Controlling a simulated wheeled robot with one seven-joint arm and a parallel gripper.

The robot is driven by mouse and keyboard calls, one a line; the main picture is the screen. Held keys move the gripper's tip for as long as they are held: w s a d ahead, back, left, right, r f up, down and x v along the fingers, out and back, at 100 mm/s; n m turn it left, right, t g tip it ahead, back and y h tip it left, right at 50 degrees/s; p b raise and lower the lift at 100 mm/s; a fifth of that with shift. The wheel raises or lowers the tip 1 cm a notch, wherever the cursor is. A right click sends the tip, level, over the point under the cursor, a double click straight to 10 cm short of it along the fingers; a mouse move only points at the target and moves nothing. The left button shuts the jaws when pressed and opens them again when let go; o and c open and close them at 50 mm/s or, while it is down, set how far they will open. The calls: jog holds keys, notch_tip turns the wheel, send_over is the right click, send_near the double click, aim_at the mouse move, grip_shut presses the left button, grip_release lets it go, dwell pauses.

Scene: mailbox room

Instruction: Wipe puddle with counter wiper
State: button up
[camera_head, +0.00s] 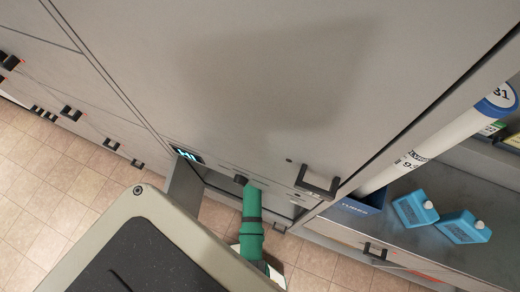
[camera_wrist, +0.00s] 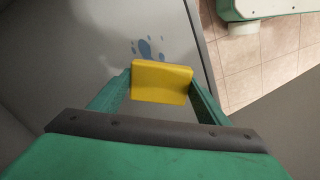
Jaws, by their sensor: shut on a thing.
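A yellow block, which I take as the counter wiper (camera_wrist: 161,88), sits between the two green fingers of my gripper (camera_wrist: 160,77) in the wrist view. The gripper is shut on it. The blue puddle (camera_wrist: 146,48), a few blobs and small drops, lies on a grey surface just beyond the wiper's far edge. Whether the wiper touches that surface is hard to tell. In the head view, my green arm reaches into an opening low in the grey cabinets; the gripper, wiper and puddle are hidden there.
A large grey cabinet front (camera_head: 250,80) fills the middle of the head view, with a black handle (camera_head: 317,187) by the opening. Tiled floor (camera_head: 40,190) shows at left.

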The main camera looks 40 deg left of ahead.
jog(key=shift+w+a+r, duration=0.1)
jog(key=shift+w+r, duration=0.05)
jog(key=shift+w, duration=0.4)
jog(key=shift+w+f, duration=0.1)
jog(key=shift+f, duration=3)
jog(key=shift+f, duration=0.55)
jog(key=shift+f, duration=0.2)
jog(key=shift+f, duration=0.3)
jog(key=shift+d, duration=0.25)
jog(key=shift+w+d, duration=0.25)
jog(key=shift+d, duration=0.9)
jog(key=shift+w+d, duration=0.25)
jog(key=shift+d, duration=0.85)
jog(key=shift+w+d, duration=0.25)
jog(key=shift+d, duration=0.9)
jog(key=shift+s+a+f, duration=0.1)
jog(key=shift+s+a, duration=0.2)
jog(key=shift+a, duration=0.7)
jog(key=shift+s+a, duration=0.25)
jog(key=shift+a, duration=0.7)
